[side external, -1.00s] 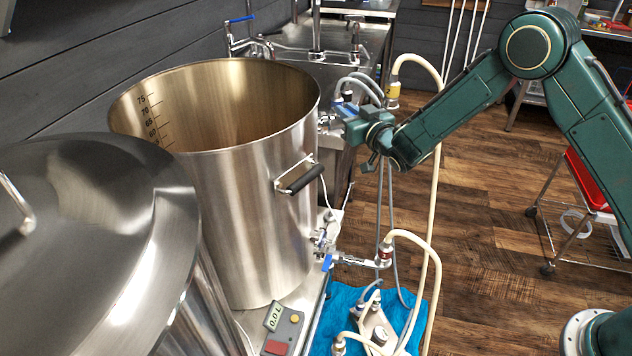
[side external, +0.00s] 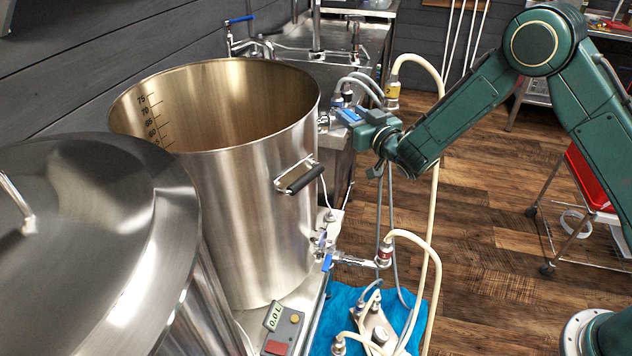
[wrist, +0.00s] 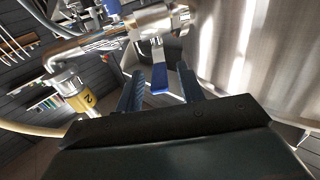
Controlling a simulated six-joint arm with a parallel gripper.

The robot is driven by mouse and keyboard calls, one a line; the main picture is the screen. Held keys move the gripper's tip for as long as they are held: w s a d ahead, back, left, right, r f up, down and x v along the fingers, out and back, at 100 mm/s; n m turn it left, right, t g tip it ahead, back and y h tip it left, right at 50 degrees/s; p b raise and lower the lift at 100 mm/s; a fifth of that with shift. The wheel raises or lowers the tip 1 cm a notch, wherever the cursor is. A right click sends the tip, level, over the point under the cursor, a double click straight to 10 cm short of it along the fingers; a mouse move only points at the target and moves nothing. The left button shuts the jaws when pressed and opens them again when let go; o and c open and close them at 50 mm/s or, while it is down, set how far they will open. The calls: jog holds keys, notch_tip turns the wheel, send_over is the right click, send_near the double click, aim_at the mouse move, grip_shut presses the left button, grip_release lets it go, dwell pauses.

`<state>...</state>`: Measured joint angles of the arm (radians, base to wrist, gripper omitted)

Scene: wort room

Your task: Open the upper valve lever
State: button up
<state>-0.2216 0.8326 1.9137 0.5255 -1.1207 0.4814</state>
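The upper valve (side external: 324,122) sticks out from the upper right side of the steel kettle (side external: 235,200). In the wrist view the valve body (wrist: 158,22) is at the top, and its blue-tipped lever (wrist: 160,79) points down the picture toward me. My gripper (wrist: 161,88) is open, with one dark blue finger on each side of the lever tip. Gaps show between the lever and both fingers, and I see no contact. In the side view my gripper (side external: 348,116) is just right of the valve, and the lever is hard to make out there.
A hose with a yellow fitting marked 2 (wrist: 79,99) is left of the fingers in the wrist view. A lower valve with a blue handle (side external: 327,262) sits near the kettle's base. A black side handle (side external: 302,180) projects below my gripper.

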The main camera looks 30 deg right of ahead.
jog(key=shift+s, duration=2.6)
jog(key=shift+a, duration=0.1)
jog(key=c, duration=0.6)
jog(key=shift+a+f, duration=0.1)
jog(key=shift+f, duration=0.05)
grip_shut()
jog(key=s+a+n+h, duration=0.4)
jog(key=a+n, duration=0.5)
jog(key=n, duration=0.6)
jog(key=s, duration=0.2)
jog(key=shift+s+g, duration=0.3)
